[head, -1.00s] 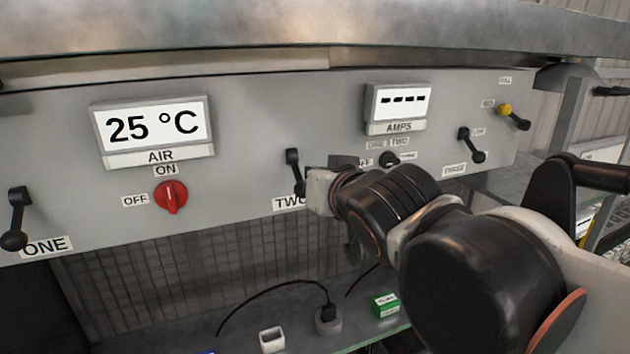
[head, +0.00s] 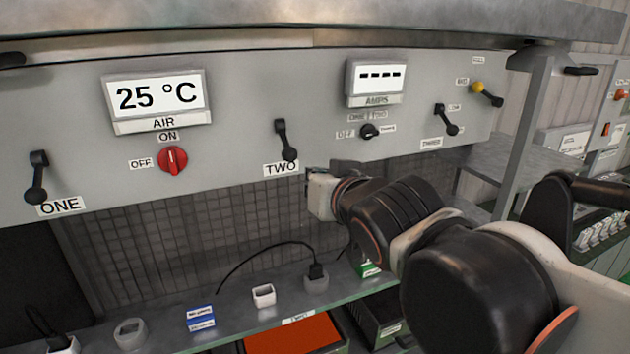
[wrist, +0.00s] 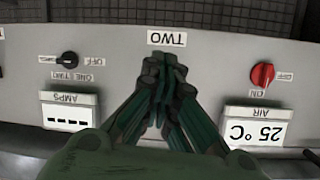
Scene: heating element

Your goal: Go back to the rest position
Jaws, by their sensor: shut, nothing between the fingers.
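My gripper (wrist: 165,80) shows in the wrist view with its dark green fingers together and nothing between them. It points at the grey panel, just by the TWO label (wrist: 167,38); that view is upside down. In the head view my arm's folded wrist is right of the TWO lever (head: 286,140), in front of the panel; the fingertips cannot be made out there. The TWO lever is hidden behind the fingers in the wrist view. Whether the fingers touch the panel cannot be told.
The panel carries the ONE lever (head: 38,177), a red knob (head: 172,159), a black knob (head: 369,131), a 25 °C display (head: 156,97) and an amps display (head: 377,78). A low shelf (head: 230,315) holds small blocks and a plug. A metal post (head: 527,130) stands at the right.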

